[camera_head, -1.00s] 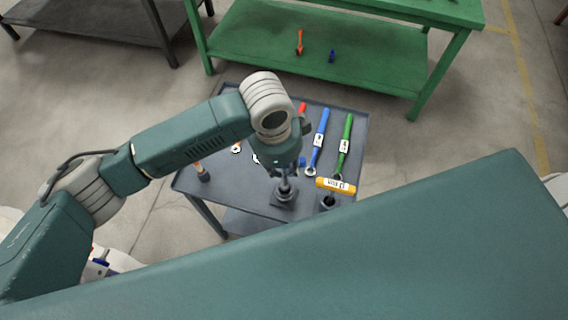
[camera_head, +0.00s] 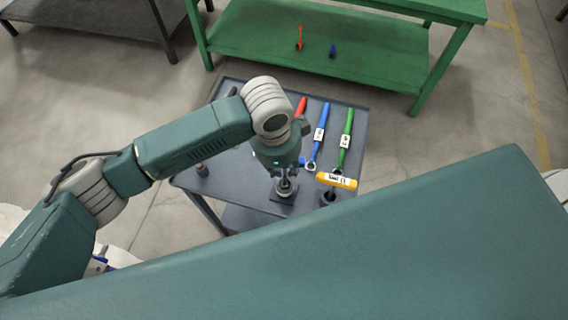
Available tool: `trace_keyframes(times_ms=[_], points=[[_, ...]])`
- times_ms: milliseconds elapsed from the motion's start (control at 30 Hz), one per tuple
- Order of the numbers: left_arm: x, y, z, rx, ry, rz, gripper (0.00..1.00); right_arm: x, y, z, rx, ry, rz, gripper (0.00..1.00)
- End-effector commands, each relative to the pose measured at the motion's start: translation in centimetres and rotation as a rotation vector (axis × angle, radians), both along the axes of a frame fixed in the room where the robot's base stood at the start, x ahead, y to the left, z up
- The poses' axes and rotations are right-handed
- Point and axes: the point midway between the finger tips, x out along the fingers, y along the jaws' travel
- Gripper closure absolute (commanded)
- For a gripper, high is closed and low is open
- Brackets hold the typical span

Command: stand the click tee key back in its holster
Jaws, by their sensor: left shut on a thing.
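My left gripper (camera_head: 284,172) points down over the table, shut on a tool taken to be the click tee key. The tool's handle is hidden by the gripper and wrist. A short dark piece shows below the fingers, at a dark round holder on a square base (camera_head: 283,198). This looks like the holster; I cannot tell whether the key's tip is inside it. A yellow tee-handled tool (camera_head: 337,181) with a white label stands in a dark cup (camera_head: 328,197) just to the right. My right gripper is not in view.
Blue (camera_head: 321,125), green (camera_head: 346,135) and red (camera_head: 301,106) handled tools lie behind on the grey table (camera_head: 232,195). A small dark cylinder (camera_head: 202,170) stands at the left edge. A green bench (camera_head: 290,60) stands behind. My own teal body covers the foreground.

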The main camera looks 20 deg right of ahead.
Motion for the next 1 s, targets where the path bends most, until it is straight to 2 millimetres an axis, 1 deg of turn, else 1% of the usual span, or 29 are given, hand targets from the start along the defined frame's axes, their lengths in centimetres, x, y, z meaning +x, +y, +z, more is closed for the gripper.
trace_keyframes(times_ms=[500, 833, 867, 900, 967, 1000], points=[[0.0, 0.0, -2.1, 0.000, 0.001, 0.001, 1.00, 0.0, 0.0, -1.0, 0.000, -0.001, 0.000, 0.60], [0.0, 0.0, -2.3, -0.001, 0.000, 0.000, 1.00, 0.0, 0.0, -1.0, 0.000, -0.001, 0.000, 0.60], [0.0, 0.0, -2.3, -0.001, 0.000, 0.000, 0.72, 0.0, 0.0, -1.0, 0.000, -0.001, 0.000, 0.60], [0.0, 0.0, -2.3, -0.001, 0.000, 0.000, 0.64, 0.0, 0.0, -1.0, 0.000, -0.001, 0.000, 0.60], [0.0, 0.0, -2.3, 0.000, 0.000, 0.000, 0.52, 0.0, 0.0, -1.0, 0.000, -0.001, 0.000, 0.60], [0.0, 0.0, -2.3, 0.000, 0.000, 0.000, 0.50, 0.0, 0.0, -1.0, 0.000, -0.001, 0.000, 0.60]])
